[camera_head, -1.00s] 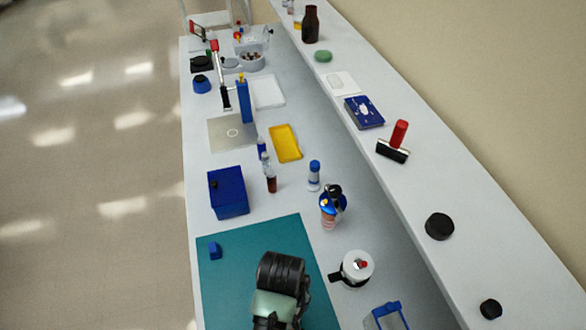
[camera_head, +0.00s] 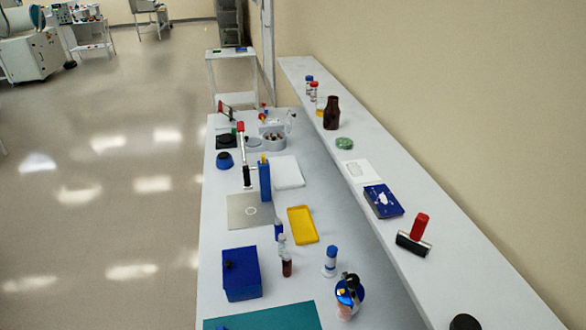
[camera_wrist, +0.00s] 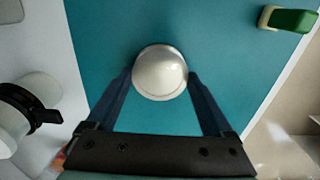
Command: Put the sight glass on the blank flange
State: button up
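In the wrist view, a round, pale, domed piece with a thin metal rim (camera_wrist: 160,72), seemingly the sight glass, sits between the fingers of my gripper (camera_wrist: 161,78). The two dark blue fingers meet its opposite sides, so my gripper looks shut on it. The teal mat (camera_wrist: 100,30) is behind it; I cannot tell how high above the mat it is. My gripper is out of the head view. I cannot surely pick out the blank flange; a small grey disc (camera_head: 254,145) lies near the far end of the bench.
The bench holds a blue box (camera_head: 241,275), small bottles (camera_head: 331,261), a yellow tray (camera_head: 302,225), a metal plate (camera_head: 250,211) and an upright blue block (camera_head: 264,180). A raised shelf (camera_head: 400,160) runs along the right. A green object (camera_wrist: 292,20) lies at the mat's edge.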

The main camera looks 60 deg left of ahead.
jog(key=shift+o, duration=0.8)
jog(key=shift+r, duration=0.1)
